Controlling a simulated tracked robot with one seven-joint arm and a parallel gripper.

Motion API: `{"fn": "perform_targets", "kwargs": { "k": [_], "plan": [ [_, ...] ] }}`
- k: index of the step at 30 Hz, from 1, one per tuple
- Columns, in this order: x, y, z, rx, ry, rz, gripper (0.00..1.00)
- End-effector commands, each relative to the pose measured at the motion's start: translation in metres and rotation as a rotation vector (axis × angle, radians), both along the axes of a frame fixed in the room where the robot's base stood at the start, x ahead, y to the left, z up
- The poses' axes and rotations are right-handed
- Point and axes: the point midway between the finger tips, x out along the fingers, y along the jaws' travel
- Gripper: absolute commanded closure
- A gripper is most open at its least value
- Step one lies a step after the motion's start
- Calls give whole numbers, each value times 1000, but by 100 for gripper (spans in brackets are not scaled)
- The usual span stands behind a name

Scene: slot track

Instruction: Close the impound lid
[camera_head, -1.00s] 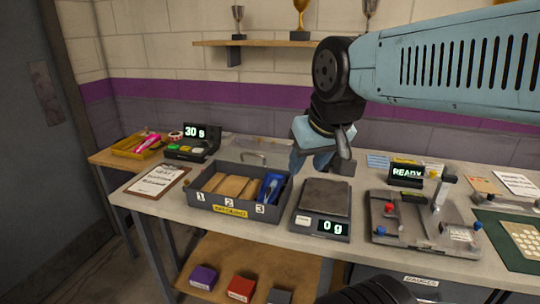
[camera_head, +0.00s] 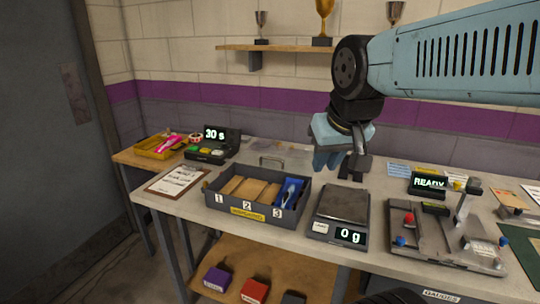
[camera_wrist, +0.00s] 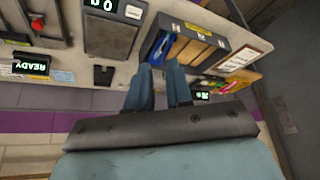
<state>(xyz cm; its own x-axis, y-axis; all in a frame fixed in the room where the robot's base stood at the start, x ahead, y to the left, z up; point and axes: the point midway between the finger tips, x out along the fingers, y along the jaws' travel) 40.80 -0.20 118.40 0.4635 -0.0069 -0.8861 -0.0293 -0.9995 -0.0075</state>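The grey impound box (camera_head: 258,212) stands on the bench with compartments marked 1, 2 and 3. Compartments 1 and 2 show tan pieces, and a blue object (camera_head: 290,192) lies in compartment 3. The clear lid (camera_head: 294,156), with a grey handle (camera_head: 271,161), stands open at the back of the box. My gripper (camera_head: 328,158) is above the bench, right of the lid and behind the scale, fingers down. In the wrist view, my gripper (camera_wrist: 160,80) shows its two blue fingers apart with nothing between them. The box (camera_wrist: 169,23) is beyond them; the lid is hard to make out there.
A scale (camera_head: 342,205) reading 0 g stands right of the box, with a small black block (camera_head: 353,170) behind it. A clamp fixture (camera_head: 440,238) and READY display (camera_head: 428,183) are farther right. A clipboard (camera_head: 178,180) and 30 s timer (camera_head: 212,146) are left.

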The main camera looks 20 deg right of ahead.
Motion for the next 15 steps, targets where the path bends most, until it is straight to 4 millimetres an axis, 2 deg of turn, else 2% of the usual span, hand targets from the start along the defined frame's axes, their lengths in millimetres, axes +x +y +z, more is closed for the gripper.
{"fn": "perform_targets", "kwargs": {
  "k": [1,6,15],
  "plan": [
    [12,-1,4,3,9,-13,85],
    [56,-6,16,17,33,-83,100],
    [142,-14,25,34,67,-208,100]
  ]
}}
